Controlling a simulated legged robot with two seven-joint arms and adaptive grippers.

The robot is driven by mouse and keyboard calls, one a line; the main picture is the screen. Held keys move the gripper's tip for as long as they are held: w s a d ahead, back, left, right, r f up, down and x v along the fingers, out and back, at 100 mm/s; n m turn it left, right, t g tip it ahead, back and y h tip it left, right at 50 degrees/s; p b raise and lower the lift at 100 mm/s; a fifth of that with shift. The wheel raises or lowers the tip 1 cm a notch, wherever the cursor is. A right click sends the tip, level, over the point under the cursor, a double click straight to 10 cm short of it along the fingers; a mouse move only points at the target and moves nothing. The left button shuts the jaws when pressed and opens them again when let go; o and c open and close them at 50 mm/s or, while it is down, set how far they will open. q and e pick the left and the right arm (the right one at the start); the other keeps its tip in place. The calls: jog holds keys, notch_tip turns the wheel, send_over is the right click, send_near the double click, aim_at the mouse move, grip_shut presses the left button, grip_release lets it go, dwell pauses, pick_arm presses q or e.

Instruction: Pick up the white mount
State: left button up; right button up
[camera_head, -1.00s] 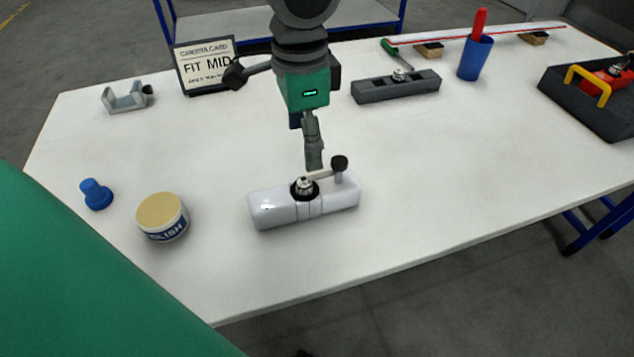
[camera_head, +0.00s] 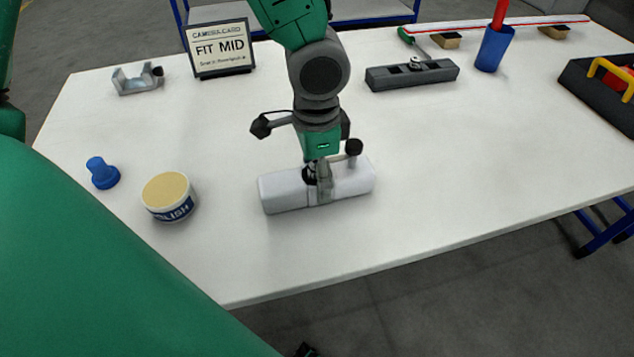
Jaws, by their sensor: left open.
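The white mount (camera_head: 284,193) lies on the white table, a long block with a dark-knobbed lever (camera_head: 354,147) at its right part. My left gripper (camera_head: 324,186) points down over the middle of the mount, where the metal fitting is. Its fingers are at the mount's middle and hide most of that fitting. The left gripper is open; I cannot tell whether its fingers touch the mount.
A polish tin (camera_head: 169,197) and a blue stopper (camera_head: 102,173) stand left of the mount. A sign card (camera_head: 220,48), a grey bracket (camera_head: 138,79), a dark grey block (camera_head: 412,75) and a blue cup (camera_head: 493,48) stand farther back. The table right of the mount is clear.

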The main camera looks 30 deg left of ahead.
pick_arm(q)
jog(key=shift+d+r, duration=0.1)
jog(key=c, duration=1.4)
jog(key=shift+o, duration=0.2)
jog(key=shift+r, duration=0.1)
